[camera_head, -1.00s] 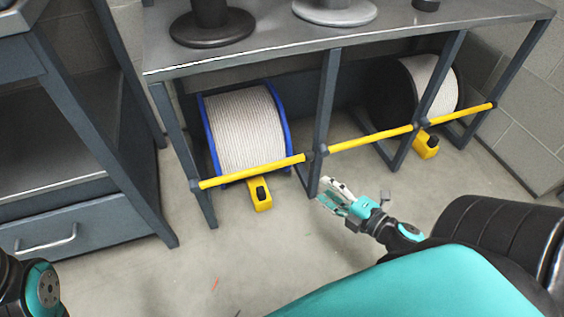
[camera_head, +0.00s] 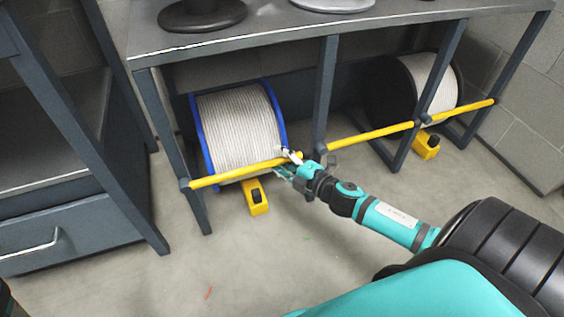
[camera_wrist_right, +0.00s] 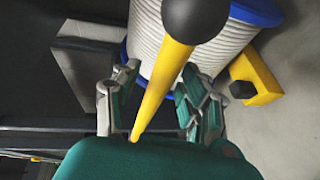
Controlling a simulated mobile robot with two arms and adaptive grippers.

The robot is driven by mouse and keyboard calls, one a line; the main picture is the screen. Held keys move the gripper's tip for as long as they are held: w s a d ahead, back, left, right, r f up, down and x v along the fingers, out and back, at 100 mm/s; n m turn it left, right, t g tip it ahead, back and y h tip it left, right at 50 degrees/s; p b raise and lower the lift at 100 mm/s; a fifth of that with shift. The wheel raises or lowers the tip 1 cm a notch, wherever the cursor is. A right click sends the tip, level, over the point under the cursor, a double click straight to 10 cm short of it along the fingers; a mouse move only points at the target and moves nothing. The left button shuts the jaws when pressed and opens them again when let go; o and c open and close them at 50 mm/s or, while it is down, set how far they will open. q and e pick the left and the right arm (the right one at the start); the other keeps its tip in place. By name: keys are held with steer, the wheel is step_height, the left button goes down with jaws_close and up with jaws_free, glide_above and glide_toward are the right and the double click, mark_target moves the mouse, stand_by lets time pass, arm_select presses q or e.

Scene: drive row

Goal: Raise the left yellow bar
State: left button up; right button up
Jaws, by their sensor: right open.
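The left yellow bar (camera_head: 235,173) lies across the front of the left bay, low down, in front of a cable reel with blue flanges (camera_head: 238,122). My right gripper (camera_head: 287,163) is at the right end of this bar, and its fingers are open. In the right wrist view the bar (camera_wrist_right: 163,85) runs between the two open fingers (camera_wrist_right: 160,98), with a dark round knob (camera_wrist_right: 196,18) at one end. I cannot tell whether a finger touches the bar. My left gripper is not in view.
A second yellow bar (camera_head: 370,134) crosses the right bay before a black reel (camera_head: 390,98). Yellow blocks (camera_head: 256,197) (camera_head: 427,147) stand on the floor by the reels. A grey drawer cabinet (camera_head: 70,235) stands at left.

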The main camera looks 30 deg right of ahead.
jaws_close()
stand_by(0.3)
stand_by(0.3)
